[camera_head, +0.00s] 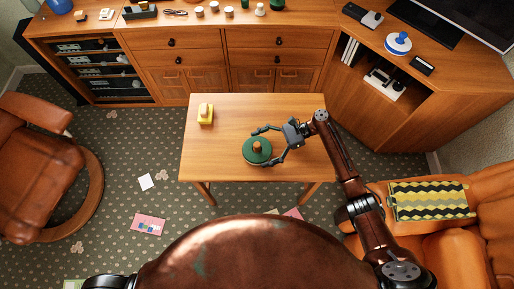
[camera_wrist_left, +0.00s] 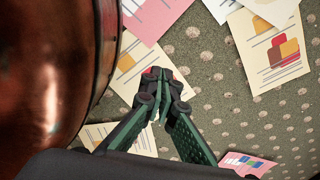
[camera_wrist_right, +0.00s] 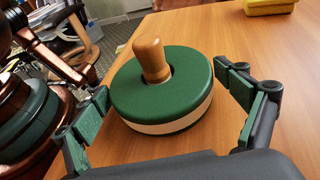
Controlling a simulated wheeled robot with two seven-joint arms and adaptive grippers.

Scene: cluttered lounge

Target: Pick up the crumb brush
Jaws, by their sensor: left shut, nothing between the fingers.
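A round green brush (camera_head: 257,151) with an upright wooden knob lies on the small wooden table, and I take it for the crumb brush. In the right wrist view the brush (camera_wrist_right: 160,97) shows a green top, a pale band and a dark underside. My right gripper (camera_head: 263,148) is open, with one finger on each side of the brush. The right wrist view shows the right gripper (camera_wrist_right: 165,95) with a gap at the right finger; whether the left finger touches is unclear. My left gripper (camera_wrist_left: 163,78) is shut and empty above the carpet.
A yellow block (camera_head: 205,114) with a pale knob stands at the table's back left. The rest of the wooden table (camera_head: 225,165) is clear. A cabinet (camera_head: 185,50) stands behind, an orange sofa (camera_head: 440,245) at right, and papers (camera_head: 148,223) lie on the floor.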

